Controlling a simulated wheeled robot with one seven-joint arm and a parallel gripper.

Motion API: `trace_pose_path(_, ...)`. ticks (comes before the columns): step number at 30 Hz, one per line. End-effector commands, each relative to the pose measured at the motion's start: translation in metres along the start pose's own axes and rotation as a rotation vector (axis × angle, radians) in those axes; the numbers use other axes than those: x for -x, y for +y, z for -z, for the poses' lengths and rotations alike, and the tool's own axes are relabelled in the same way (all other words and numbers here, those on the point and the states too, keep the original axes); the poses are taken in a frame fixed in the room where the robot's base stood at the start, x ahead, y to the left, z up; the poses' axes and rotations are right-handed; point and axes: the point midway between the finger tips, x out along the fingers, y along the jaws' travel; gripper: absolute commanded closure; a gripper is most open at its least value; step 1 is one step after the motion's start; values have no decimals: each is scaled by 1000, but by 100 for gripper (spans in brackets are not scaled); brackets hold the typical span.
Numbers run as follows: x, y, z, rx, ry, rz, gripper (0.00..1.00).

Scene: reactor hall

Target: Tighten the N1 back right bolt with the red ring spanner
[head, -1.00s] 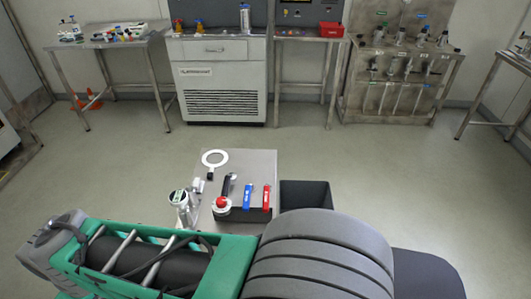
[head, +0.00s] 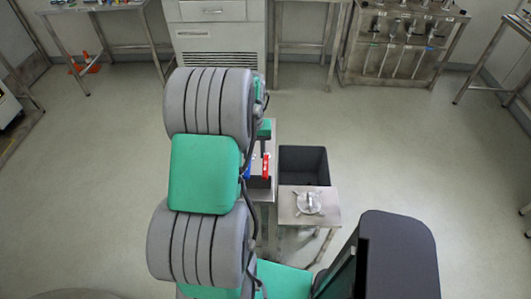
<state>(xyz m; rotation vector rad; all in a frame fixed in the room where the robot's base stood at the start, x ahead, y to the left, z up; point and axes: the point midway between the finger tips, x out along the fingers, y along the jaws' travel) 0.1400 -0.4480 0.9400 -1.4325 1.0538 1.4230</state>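The red ring spanner (head: 266,167) stands out as a narrow red strip on the grey work surface (head: 272,135), just right of my arm. A bit of the blue tool (head: 248,172) shows to its left. My arm covers most of that surface. A small dark part under a green link, above the red spanner, seems to be my arm's end; my fingers cannot be made out, nor whether they touch the spanner. A round metal fitting (head: 309,202) with small projections sits on a low metal stand. No N1 label or back right bolt can be made out.
A black open bin (head: 303,165) stands right of the work surface, behind the metal stand (head: 328,210). A white cabinet (head: 212,38), side tables and a rack (head: 400,40) line the back wall. The floor between is clear.

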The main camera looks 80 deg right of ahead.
Motion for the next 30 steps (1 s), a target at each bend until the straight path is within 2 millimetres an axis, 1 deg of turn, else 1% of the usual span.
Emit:
trace_pose_path(1, -7, 20, 1, -40, -5, 1, 60)
trace_pose_path(3, -12, 35, 1, -70, -8, 1, 60)
trace_pose_path(5, -16, 41, 2, -80, -9, 0, 60)
trace_pose_path(8, -26, 41, 1, -81, -9, 0, 60)
trace_pose_path(11, -42, 41, 1, -81, -9, 0, 60)
trace_pose_path(18, -91, 41, 1, -81, -7, 0, 60)
trace_pose_path(20, -99, 41, 1, -81, -7, 0, 60)
trace_pose_path(23, -105, 40, 1, -80, -7, 0, 60)
trace_pose_path(30, -103, 40, 1, -80, -7, 0, 61)
